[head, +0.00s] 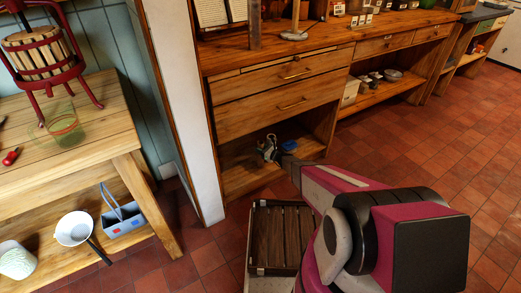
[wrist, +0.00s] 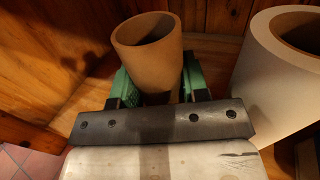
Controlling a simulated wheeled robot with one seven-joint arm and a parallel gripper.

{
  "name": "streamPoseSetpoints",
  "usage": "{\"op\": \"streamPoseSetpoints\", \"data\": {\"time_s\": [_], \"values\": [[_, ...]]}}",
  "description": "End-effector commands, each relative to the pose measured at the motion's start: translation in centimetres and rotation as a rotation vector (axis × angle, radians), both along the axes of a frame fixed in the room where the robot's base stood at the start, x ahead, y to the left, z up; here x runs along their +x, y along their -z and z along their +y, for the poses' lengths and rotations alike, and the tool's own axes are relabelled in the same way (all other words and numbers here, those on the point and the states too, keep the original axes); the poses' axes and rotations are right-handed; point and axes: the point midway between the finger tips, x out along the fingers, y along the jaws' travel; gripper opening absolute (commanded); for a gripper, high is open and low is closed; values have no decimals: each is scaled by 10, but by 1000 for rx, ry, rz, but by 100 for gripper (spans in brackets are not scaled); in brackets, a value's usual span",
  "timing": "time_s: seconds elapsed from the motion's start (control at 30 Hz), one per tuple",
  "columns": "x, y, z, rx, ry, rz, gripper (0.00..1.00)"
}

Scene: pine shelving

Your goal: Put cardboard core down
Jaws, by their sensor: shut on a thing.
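The cardboard core (wrist: 146,72), a brown open-ended tube, stands between the green-padded fingers of my gripper (wrist: 158,82) in the wrist view. My gripper is shut on it, and its open top faces up toward the camera, slightly tilted in the picture. The core's lower end is hidden behind the gripper's dark crossbar, so I cannot tell whether it touches the wood below. In the head view my arm reaches to the low shelf (head: 248,182) under the drawers; the core cannot be made out there.
A large white roll (wrist: 262,85) stands close to the right of the core. Wooden walls close in at the left and back. In the head view a dark slatted crate (head: 257,235) sits on the floor beside my arm, and a small blue thing (head: 289,145) is on the low shelf.

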Motion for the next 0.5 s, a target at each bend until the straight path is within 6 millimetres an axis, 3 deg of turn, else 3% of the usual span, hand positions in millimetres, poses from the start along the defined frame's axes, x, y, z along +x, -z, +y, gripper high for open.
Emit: {"op": "streamPoseSetpoints", "data": {"time_s": [0.3, 0.33, 0.37, 0.4, 0.5], "values": [[0, 2, 0, 0, 0, 0, 8], [0, 2, 0, -1, 0, -1, 51], [0, 2, 0, -1, 0, -1, 61], [0, 2, 0, -1, 0, -1, 67], [0, 2, 0, 0, 0, 0, 67]]}}
